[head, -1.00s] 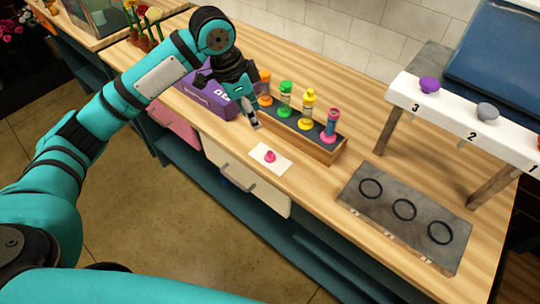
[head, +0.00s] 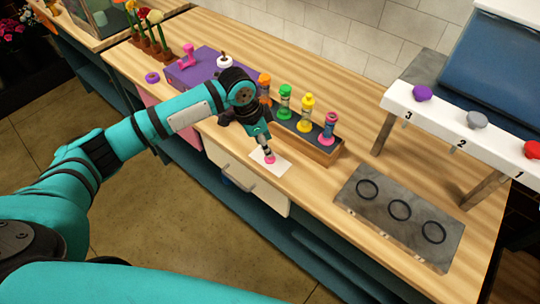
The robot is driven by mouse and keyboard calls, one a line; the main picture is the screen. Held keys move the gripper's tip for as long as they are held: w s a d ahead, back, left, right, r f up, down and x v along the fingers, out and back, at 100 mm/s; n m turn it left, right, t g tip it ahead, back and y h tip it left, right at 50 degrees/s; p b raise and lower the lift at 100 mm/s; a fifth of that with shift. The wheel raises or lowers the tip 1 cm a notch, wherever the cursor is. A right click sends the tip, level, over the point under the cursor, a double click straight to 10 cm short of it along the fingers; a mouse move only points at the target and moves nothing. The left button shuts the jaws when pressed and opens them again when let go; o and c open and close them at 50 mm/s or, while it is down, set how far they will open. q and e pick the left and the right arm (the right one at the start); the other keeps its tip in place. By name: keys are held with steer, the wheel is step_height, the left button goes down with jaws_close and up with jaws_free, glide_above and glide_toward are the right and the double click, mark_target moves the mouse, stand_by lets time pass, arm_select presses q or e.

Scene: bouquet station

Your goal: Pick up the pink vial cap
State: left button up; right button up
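The pink vial cap (head: 270,160) sits on a small white card (head: 283,162) near the front edge of the wooden counter. My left gripper (head: 267,152) points down with its fingertips right at the cap, covering its upper part. The gap between the fingers is too small to see, so I cannot tell whether they are open or shut on it. My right gripper is out of view.
A wooden rack (head: 316,150) with several coloured vials stands just behind the card. A purple box (head: 197,66) is to the left. A grey slab (head: 369,214) with three rings lies right. A numbered white shelf (head: 437,116) holds coloured caps.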

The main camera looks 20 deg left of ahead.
arm_select(q)
steer(key=shift+s+p+x, duration=0.15)
steer(key=shift+p+x, duration=0.15)
steer(key=shift+x, duration=0.8)
steer(key=shift+s+p+x, duration=0.2)
steer(key=shift+p+x, duration=0.1)
steer(key=shift+x, duration=0.75)
steer(key=shift+d, duration=0.1)
steer(key=shift+c, duration=0.3)
steer(key=c, duration=0.8)
